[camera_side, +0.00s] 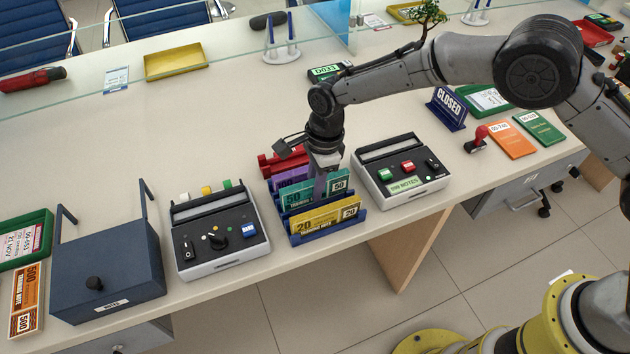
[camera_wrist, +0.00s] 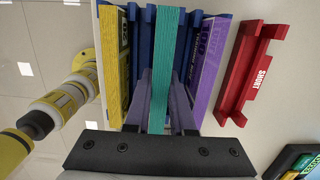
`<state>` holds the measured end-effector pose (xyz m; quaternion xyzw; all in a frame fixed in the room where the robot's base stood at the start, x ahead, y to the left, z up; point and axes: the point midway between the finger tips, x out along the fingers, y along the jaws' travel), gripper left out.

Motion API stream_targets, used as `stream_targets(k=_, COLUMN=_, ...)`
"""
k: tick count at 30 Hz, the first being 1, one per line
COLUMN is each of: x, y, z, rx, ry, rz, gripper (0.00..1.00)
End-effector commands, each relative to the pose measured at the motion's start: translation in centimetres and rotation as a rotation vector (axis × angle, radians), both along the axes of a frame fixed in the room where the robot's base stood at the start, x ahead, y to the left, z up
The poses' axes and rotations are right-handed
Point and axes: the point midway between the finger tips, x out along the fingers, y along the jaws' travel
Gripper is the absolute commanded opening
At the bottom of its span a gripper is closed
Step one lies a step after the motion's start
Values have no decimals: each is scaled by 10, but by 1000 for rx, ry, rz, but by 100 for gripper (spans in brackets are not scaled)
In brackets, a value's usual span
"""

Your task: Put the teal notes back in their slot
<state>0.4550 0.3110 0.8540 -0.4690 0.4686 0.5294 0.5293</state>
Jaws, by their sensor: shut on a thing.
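The teal notes (camera_side: 297,190), marked 50, stand upright between the yellow 20 notes (camera_side: 325,217) and the purple notes (camera_side: 284,179) at the blue rack (camera_side: 296,239). My gripper (camera_side: 320,186) points down and is shut on the teal notes. In the wrist view the teal notes (camera_wrist: 169,45) run between the two fingers (camera_wrist: 161,88), lined up with the rack's blue dividers (camera_wrist: 137,30), yellow on the left and purple (camera_wrist: 207,65) on the right. The yellow notes hide their lower edge in the side view, so I cannot tell how deep they sit.
A red holder marked SHORT (camera_wrist: 247,82) stands just behind the rack. A control box with a knob (camera_side: 218,238) stands left of the rack, and another device (camera_side: 400,172) stands right. The counter's front edge is close.

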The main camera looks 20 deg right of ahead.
Motion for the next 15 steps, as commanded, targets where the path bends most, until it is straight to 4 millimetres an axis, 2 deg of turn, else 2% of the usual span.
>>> stream_targets(k=15, x=0, y=0, z=-16, rx=0, ry=0, rz=0, gripper=0)
